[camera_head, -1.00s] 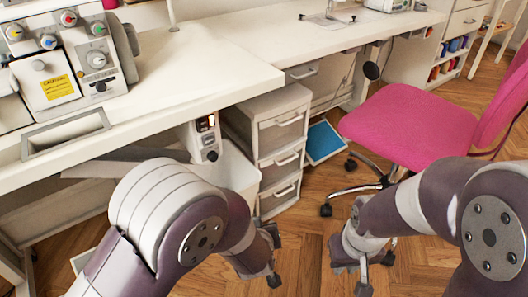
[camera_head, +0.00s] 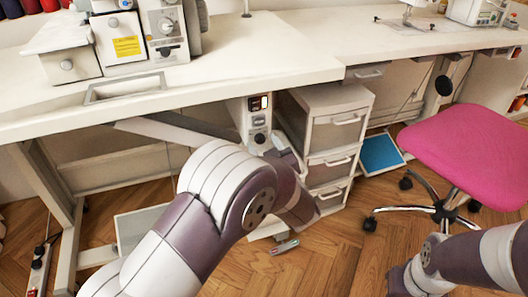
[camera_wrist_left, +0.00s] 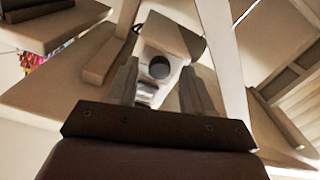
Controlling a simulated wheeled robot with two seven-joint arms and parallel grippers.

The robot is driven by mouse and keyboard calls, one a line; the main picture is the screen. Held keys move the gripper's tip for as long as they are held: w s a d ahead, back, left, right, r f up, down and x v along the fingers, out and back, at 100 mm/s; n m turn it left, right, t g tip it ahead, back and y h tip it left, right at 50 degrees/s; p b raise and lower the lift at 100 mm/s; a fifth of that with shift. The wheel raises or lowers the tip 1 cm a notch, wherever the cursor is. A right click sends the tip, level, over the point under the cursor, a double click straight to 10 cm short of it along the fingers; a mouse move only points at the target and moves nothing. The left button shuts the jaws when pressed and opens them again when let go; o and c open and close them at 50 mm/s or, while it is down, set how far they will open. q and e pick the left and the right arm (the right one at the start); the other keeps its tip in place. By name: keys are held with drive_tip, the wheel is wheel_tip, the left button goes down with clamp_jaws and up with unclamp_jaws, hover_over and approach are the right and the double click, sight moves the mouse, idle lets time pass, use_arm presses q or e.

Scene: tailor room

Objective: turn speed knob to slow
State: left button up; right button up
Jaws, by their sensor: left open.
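The control box (camera_head: 247,116) hangs under the table edge in the head view, with a small lit switch and dark round controls on its front. A dark round knob (camera_wrist_left: 159,67) shows on the box in the left wrist view. I cannot read any speed marking on it. My left gripper (camera_wrist_left: 160,85) is open, with one finger on each side of the knob. I cannot tell whether the fingers touch it. In the head view my left gripper (camera_head: 276,148) is just below and right of the box, partly hidden. My right gripper (camera_head: 400,284) is at the bottom edge, its fingers unclear.
A white drawer unit (camera_head: 333,135) stands close to the right of the box. A pink chair (camera_head: 474,150) stands farther right. A blue panel (camera_head: 381,155) lies beyond the drawers.

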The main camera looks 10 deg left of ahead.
use_arm(q)
drive_tip(key=shift+w+a, duration=0.15)
drive_tip(key=shift+w, duration=0.1)
clamp_jaws()
drive_tip(key=shift+n, duration=0.4)
drive_tip(key=n+b, duration=0.1)
drive_tip(key=n, duration=0.2)
drive_tip(key=shift+n, duration=0.4)
drive_tip(key=shift+n+b, duration=0.75)
drive_tip(key=shift+n, duration=1.25)
